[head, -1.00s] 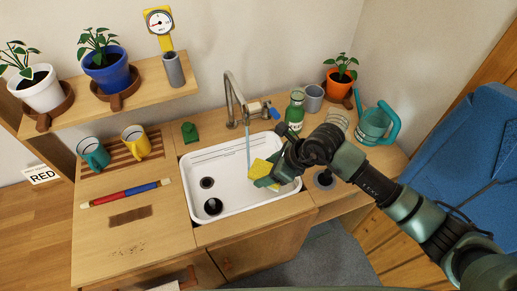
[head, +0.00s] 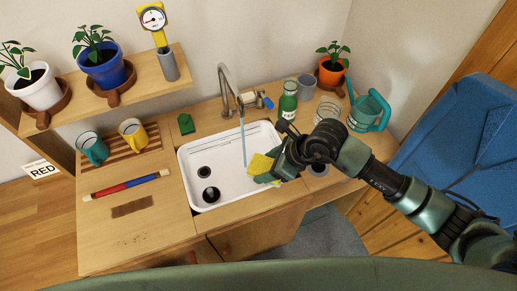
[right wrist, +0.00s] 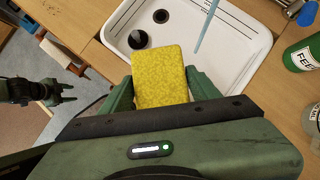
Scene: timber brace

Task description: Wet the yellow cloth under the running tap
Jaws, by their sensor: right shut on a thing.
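The yellow cloth (head: 262,164) is a flat, thick piece held over the right part of the white sink (head: 205,150). It also shows in the right wrist view (right wrist: 160,75). My right gripper (head: 268,177) is shut on it, a green finger on each side. The tap (head: 223,80) runs a thin blue stream of water (head: 243,140) into the sink. The stream (right wrist: 207,25) passes beside the cloth, with a small gap in both views. My left gripper (right wrist: 68,92) shows only in the right wrist view, at the left, open and empty.
A green bottle (head: 288,101), a grey cup (head: 305,88) and a teal watering can (head: 368,111) stand right of the tap. A green block (head: 186,123) lies left of it. A red and blue rod (head: 125,186) and two mugs are on the left counter.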

